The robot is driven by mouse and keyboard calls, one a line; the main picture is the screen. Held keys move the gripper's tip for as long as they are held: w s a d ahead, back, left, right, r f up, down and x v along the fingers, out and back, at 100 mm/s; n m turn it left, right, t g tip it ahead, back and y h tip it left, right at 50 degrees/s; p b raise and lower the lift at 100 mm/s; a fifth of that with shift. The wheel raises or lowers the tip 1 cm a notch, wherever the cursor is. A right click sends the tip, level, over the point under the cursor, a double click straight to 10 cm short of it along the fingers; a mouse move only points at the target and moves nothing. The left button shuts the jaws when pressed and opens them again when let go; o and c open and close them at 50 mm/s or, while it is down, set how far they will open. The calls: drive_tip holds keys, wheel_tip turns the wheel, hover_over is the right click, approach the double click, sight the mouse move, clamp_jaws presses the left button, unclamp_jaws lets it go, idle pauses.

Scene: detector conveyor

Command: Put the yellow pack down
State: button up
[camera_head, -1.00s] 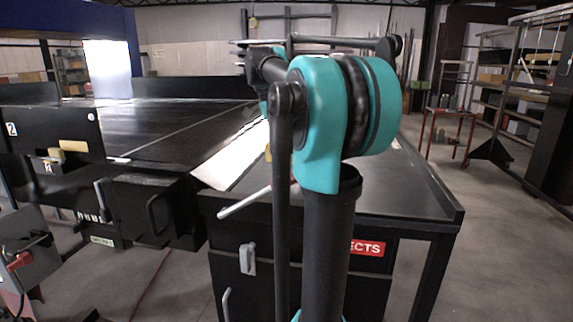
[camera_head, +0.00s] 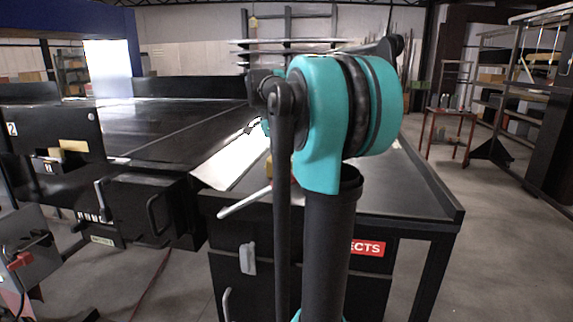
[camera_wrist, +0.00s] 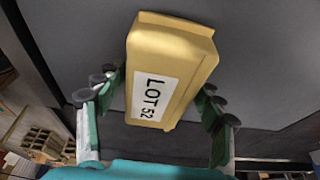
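The yellow pack (camera_wrist: 170,70), a block with a white "LOT 52" label, fills the middle of the wrist view. It is tilted a little between the fingers. My gripper (camera_wrist: 161,88) has one green-and-white finger on each side of the pack, and the fingertips appear to press its sides. Whether the underside touches anything is hidden.
A dark bench (camera_head: 405,190) with a raised rim stands behind my arm, with a red label (camera_head: 367,248) on its front. A pale sloping plate (camera_head: 230,163) joins it to the black conveyor (camera_head: 185,125) at left. A red stand (camera_head: 447,125) and racks stand at right.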

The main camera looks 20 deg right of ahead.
drive_tip(key=shift+o, duration=0.7)
drive_tip(key=shift+r, duration=0.1)
drive_tip(key=v, duration=1.2)
